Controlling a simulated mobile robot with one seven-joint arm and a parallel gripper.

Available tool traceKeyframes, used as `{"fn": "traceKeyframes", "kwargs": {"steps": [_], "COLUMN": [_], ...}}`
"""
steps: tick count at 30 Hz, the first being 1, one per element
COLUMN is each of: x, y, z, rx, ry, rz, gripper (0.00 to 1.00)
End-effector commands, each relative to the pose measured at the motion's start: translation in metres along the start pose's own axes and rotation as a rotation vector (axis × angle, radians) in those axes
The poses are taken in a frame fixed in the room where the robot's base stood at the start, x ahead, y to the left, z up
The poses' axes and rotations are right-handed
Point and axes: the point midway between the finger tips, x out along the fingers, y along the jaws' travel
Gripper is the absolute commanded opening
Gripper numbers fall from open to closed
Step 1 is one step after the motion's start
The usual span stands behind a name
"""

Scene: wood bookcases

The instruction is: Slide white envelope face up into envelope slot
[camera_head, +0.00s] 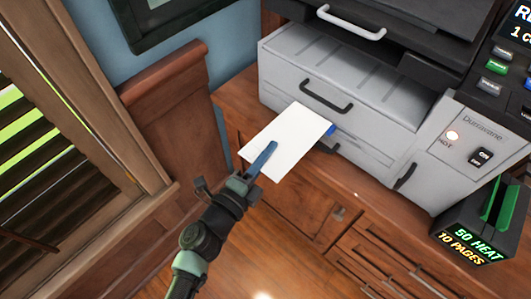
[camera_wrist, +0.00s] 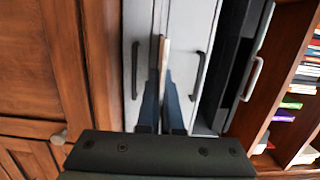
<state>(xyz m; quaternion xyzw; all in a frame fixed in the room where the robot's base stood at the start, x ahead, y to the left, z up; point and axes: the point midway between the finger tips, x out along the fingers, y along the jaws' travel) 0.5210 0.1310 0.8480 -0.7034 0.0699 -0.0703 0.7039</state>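The white envelope (camera_head: 290,135) is a flat, plain pale sheet held out in front of the grey machine (camera_head: 345,85). My gripper (camera_head: 268,153) is shut on its near edge, with one blue finger lying across the upper face. In the wrist view the envelope (camera_wrist: 164,55) shows edge-on between the two blue fingers (camera_wrist: 161,95). Its far edge is close to the machine's lower front, beside a small blue part (camera_head: 331,130). I cannot tell whether it touches or enters the machine. The envelope slot is not clearly visible; the envelope covers part of that front.
The machine stands on a wooden cabinet (camera_head: 310,200). Dark handles (camera_head: 326,97) stick out from its front. A dark box with green parts and lit text (camera_head: 475,235) is at the right. A wooden panel (camera_head: 170,120) and slatted window (camera_head: 50,170) are at left.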

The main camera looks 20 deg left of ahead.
Motion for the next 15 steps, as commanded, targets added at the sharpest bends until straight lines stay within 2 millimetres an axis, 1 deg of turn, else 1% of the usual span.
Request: {"fn": "traceKeyframes", "kwargs": {"steps": [15], "x": [0.013], "y": [0.000], "z": [-0.002], "rx": [-0.002], "ry": [-0.001], "rz": [0.000], "gripper": [0.00]}}
